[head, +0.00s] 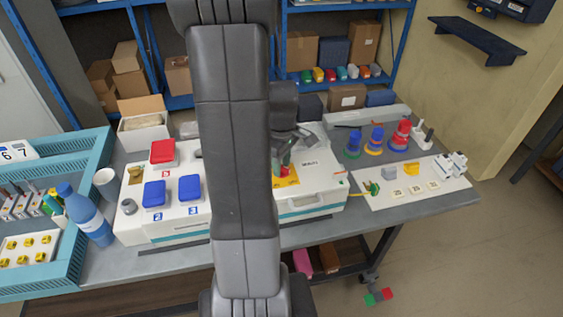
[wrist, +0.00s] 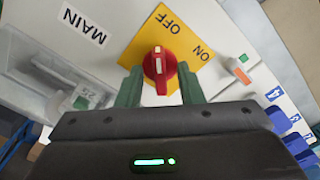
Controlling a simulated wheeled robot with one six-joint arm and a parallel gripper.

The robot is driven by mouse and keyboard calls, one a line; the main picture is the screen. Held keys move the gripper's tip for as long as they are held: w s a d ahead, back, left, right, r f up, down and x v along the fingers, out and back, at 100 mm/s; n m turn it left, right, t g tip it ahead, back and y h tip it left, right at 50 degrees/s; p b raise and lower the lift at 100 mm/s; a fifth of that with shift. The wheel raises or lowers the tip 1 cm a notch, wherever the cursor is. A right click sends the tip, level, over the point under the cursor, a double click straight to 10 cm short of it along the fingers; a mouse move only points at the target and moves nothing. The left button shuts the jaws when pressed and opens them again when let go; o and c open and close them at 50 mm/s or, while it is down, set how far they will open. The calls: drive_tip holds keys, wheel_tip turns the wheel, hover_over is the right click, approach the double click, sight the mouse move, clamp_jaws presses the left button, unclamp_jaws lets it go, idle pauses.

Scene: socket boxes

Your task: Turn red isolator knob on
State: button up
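The red isolator knob (wrist: 160,66) sits on a yellow plate (wrist: 152,32) marked OFF and ON. Its white mark lies upright in the wrist view, nearer the OFF label than the ON label. My gripper (wrist: 161,88) is open, with one green finger on each side of the knob's lower part. There seems to be a small gap on each side; I cannot tell whether a finger touches. In the head view my gripper (head: 285,158) is over the yellow plate (head: 289,179) on the white box, and my arm hides much of the box.
A MAIN label (wrist: 84,25) and a clear-covered unit (wrist: 60,78) lie left of the plate in the wrist view. A small orange-tipped switch (wrist: 240,70) lies right. Red and blue sockets (head: 163,152) stand left in the head view, and colored plugs (head: 376,140) stand right.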

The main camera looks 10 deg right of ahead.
clamp_jaws()
drive_tip(key=shift+f+m, duration=0.1)
drive_tip(key=shift+m, duration=0.3)
drive_tip(key=m+b, duration=0.1)
drive_tip(key=m, duration=0.3)
drive_tip(key=m+b, duration=0.1)
drive_tip(key=m, duration=0.3)
drive_tip(key=shift+m, duration=0.3)
drive_tip(key=m, duration=0.4)
drive_tip(key=shift+b, duration=0.4)
drive_tip(key=m, duration=0.4)
drive_tip(key=shift+m, duration=0.4)
